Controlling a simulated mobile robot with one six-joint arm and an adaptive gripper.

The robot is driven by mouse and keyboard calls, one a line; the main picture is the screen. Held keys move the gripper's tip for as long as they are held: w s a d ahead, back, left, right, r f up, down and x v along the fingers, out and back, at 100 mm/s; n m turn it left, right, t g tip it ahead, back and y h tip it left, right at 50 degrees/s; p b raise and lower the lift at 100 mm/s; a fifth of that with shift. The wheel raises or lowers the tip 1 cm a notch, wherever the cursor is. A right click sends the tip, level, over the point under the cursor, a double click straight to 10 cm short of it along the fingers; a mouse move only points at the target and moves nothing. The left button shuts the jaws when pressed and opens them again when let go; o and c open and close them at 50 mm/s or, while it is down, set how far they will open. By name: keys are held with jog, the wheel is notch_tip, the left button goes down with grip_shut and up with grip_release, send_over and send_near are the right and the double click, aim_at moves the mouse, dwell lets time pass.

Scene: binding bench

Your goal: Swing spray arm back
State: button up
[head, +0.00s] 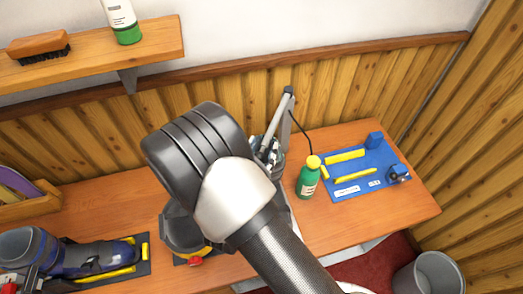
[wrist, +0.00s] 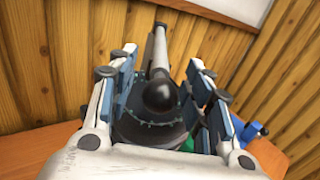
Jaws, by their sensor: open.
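The spray arm (head: 279,117) is a grey tube that slopes up beside the back wall behind my gripper. In the wrist view, a pale tube with a dark round end (wrist: 159,94), seemingly the spray arm, lies between my fingers. My gripper (wrist: 161,60) is open, with one finger on each side of the tube. I cannot tell whether either finger touches it. In the head view my gripper (head: 268,152) is mostly hidden behind my dark wrist. The arm's lower part and its base are hidden there too.
A green bottle with a yellow cap (head: 307,181) stands right of my gripper, near a blue mat (head: 337,190) with yellow tools. A dark basin (head: 178,233) and a blue-grey boot (head: 92,258) are at left. A shelf (head: 155,44) is above. A bin (head: 428,275) stands at lower right.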

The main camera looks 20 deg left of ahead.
jog(key=shift+c, duration=0.5)
grip_shut()
